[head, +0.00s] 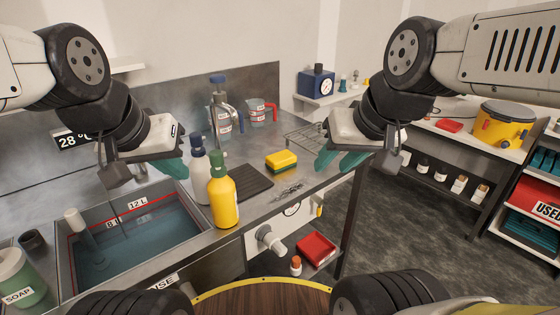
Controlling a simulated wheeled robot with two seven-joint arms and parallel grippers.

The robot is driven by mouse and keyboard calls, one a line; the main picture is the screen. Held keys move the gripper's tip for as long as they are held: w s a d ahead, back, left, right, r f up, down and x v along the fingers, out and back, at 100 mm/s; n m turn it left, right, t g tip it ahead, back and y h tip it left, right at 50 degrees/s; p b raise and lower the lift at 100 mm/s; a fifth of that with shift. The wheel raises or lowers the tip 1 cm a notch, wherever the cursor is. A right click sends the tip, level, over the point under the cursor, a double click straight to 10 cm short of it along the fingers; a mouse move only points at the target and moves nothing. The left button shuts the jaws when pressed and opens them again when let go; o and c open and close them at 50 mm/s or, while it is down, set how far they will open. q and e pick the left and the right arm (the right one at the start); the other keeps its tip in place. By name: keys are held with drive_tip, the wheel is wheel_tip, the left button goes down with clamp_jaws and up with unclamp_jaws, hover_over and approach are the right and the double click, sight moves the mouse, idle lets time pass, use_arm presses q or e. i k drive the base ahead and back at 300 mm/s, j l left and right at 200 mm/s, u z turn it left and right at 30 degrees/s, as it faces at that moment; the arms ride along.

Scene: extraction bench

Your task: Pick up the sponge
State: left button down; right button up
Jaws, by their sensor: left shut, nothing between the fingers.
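The sponge (281,160) is yellow with a dark green layer. It lies on the metal bench top, right of the middle of the bench, near a dark ribbed mat. My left gripper (178,168) has teal fingers and hangs above the right part of the sink, left of the bottles. It is shut and empty, well apart from the sponge. My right gripper (326,161) hangs to the right of the sponge, near the bench's right edge, and does not hold it. Its teal fingers are seen at an angle, so I cannot tell their opening.
A yellow bottle (222,195) and a white bottle (200,175) stand left of the sponge, beside the dark mat (250,183). The water-filled sink (130,245) is at the left. Small metal items (289,190) lie in front of the sponge. A wire rack (304,137) stands behind it.

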sight(278, 162)
drive_tip(key=i+l+u, duration=0.15)
drive_tip(key=l+u, duration=0.2)
drive_tip(key=i+l+u, duration=0.1)
drive_tip(key=l+u, duration=0.25)
drive_tip(key=l, duration=0.2)
drive_tip(key=l+u, duration=0.35)
drive_tip(key=i+l, duration=0.05)
drive_tip(key=l, duration=0.05)
